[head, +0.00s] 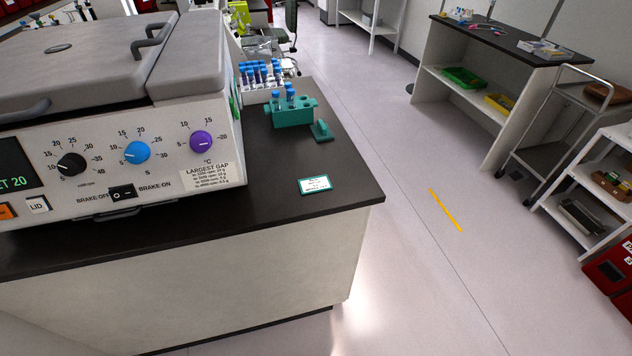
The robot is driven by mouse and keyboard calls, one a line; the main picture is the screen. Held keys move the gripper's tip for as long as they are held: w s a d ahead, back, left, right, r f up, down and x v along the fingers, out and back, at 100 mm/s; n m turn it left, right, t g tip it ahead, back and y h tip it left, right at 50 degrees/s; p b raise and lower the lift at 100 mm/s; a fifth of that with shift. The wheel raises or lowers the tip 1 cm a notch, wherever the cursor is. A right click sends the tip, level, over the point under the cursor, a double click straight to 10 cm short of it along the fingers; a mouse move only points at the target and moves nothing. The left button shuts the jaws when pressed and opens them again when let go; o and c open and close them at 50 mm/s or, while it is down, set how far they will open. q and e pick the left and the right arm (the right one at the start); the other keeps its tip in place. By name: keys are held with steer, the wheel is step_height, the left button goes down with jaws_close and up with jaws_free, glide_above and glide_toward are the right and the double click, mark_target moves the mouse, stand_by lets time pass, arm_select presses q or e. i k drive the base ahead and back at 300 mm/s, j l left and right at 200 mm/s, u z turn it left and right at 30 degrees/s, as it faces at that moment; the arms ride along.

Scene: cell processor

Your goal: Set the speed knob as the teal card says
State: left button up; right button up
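The teal-edged card (315,185) lies on the dark bench top near its front right corner; its print is too small to read. The grey-white machine (150,180) stands at the left with three knobs on its front. The black knob (71,163) has a scale running from 5 to 40 and a small label below it, probably rpm. The blue knob (137,152) has a scale with S under it, and the purple knob (201,141) has °C under it. Exact pointer settings are hard to tell. Neither of my grippers is in view.
A black brake switch (122,193), a LID button (38,205) and a display (15,168) share the panel. A teal tube rack (293,112) and a small teal block (321,131) stand on the bench (270,205). Open floor lies right of it, with a cart (565,120) beyond.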

mark_target(71, 164)
steer(key=k+j+u, duration=0.1)
steer(key=k, duration=0.35)
steer(key=k+j, duration=0.35)
steer(key=k+u, duration=0.1)
steer(key=u, duration=1.9)
